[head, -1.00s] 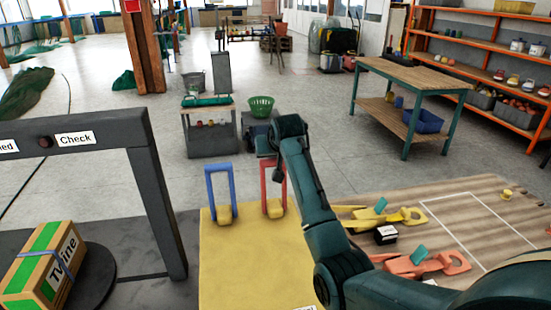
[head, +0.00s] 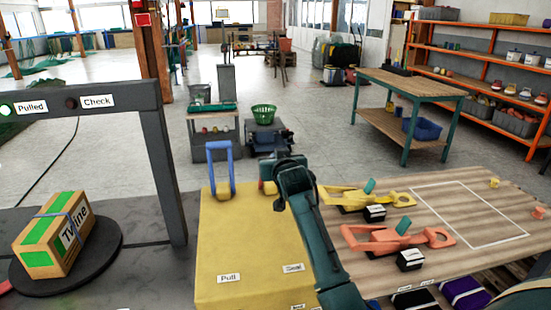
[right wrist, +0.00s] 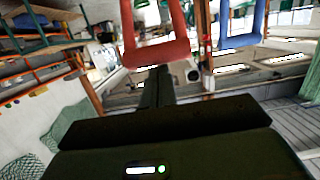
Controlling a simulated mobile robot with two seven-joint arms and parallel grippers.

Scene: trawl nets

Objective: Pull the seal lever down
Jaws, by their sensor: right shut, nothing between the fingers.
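A yellow box (head: 245,235) carries a "Pull" label (head: 229,278) on the blue lever's side and a "Seal" label (head: 292,268) on the red lever's side. The blue lever (head: 211,172) stands upright. Only a bit of the red lever's base (head: 268,188) shows in the head view; my right gripper (head: 272,168) and arm hide the rest. In the right wrist view the red lever's bar (right wrist: 156,53) is just beyond my shut, empty fingers (right wrist: 157,84), and the blue lever (right wrist: 242,40) is to its right. Contact with the red bar cannot be told. My left gripper is not in view.
A twine box (head: 40,250) sits on a round plate. A wooden table (head: 465,215) with yellow and coral tools lies right of my arm.

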